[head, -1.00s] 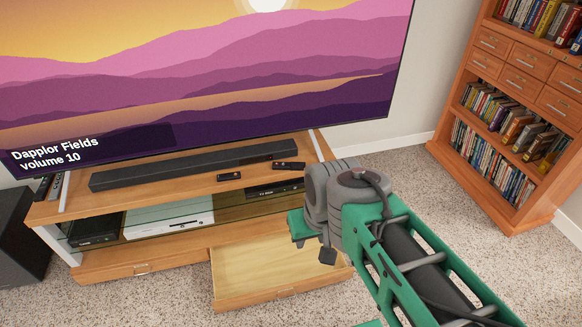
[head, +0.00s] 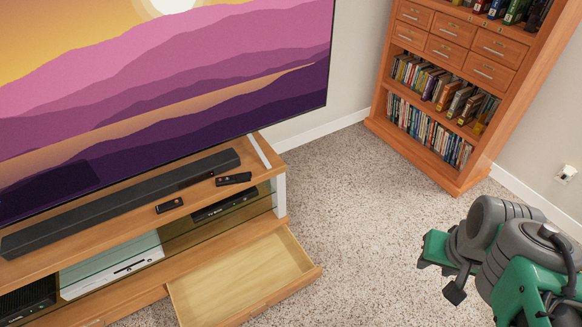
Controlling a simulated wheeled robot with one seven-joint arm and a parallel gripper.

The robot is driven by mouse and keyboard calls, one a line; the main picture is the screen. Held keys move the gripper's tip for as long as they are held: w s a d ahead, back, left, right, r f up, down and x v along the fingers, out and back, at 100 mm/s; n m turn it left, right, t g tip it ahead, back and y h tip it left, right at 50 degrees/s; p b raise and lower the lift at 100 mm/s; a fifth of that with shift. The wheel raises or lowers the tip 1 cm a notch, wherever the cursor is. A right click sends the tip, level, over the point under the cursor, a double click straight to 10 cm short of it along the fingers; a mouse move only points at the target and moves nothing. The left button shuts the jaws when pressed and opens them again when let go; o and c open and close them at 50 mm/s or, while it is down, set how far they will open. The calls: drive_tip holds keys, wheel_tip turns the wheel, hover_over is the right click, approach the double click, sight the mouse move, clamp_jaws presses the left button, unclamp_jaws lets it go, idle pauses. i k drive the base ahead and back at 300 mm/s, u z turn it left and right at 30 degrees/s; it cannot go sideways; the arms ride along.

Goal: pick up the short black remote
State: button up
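A short black remote (head: 169,205) lies on the top of the wooden TV stand (head: 262,181), in front of the soundbar. A longer black remote (head: 233,179) lies to its right, near the stand's right end. My arm's green and grey end shows at the lower right in the head view, over the carpet, well to the right of the stand and apart from both remotes.
The soundbar (head: 120,203) runs along the stand under the large TV (head: 190,90). An empty drawer (head: 240,280) stands pulled out at the stand's lower right. A bookcase (head: 440,100) is at the back right. Carpet (head: 345,200) between them is clear.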

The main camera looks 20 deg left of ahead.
sight(232, 181)
drive_tip(key=z, duration=0.2)
drive_tip(key=i, duration=3.1)
drive_tip(key=u, duration=4.85)
drive_tip(key=i, duration=0.5)
drive_tip(key=z, duration=0.05)
